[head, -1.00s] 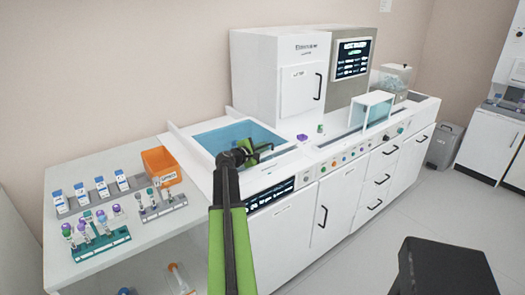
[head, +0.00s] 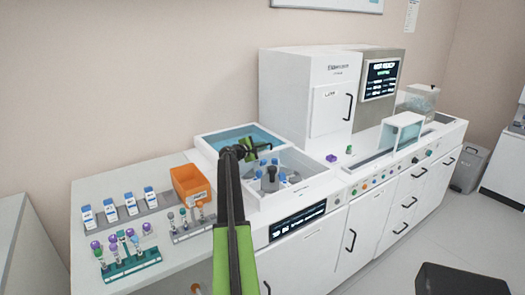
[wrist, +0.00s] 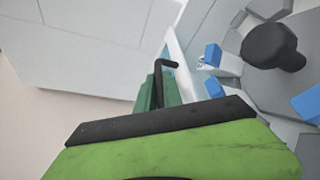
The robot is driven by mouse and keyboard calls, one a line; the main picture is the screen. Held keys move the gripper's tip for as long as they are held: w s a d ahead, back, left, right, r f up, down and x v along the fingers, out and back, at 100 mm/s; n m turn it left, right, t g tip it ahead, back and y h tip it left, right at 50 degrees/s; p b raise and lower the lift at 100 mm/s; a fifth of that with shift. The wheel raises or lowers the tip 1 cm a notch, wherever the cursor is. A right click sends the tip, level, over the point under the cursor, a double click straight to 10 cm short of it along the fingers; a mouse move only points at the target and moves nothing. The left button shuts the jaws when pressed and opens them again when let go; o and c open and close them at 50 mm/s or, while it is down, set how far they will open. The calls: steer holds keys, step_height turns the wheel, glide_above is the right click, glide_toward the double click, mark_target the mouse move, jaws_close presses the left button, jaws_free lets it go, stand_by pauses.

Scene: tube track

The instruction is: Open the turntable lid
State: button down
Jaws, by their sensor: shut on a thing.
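The turntable lid (head: 222,139) is a blue see-through panel in a white frame, at the back left of the white machine in the head view. It is off the turntable well (head: 315,187). The open well shows a grey hub (head: 270,181) with several blue-capped items around it. My gripper (head: 262,146) is at the lid's front edge, shut on the black lid handle (wrist: 168,63), which shows at the fingertips in the wrist view. The fingers hide part of the handle. I cannot tell exactly how tilted the lid is.
An orange bin (head: 190,184), bottles and tube racks (head: 130,262) stand on the side table at left. A tall white cabinet (head: 310,95) rises behind the well at right. A dark box-like thing (head: 460,280) is at the lower right.

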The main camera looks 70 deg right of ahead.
steer(key=shift+w+d, duration=0.15)
steer(key=c, duration=1.8)
jaws_free()
steer(key=shift+o, duration=0.2)
steer(key=p+v, duration=0.2)
steer(key=v, duration=1)
steer(key=shift+p, duration=0.3)
steer(key=shift+r, duration=0.1)
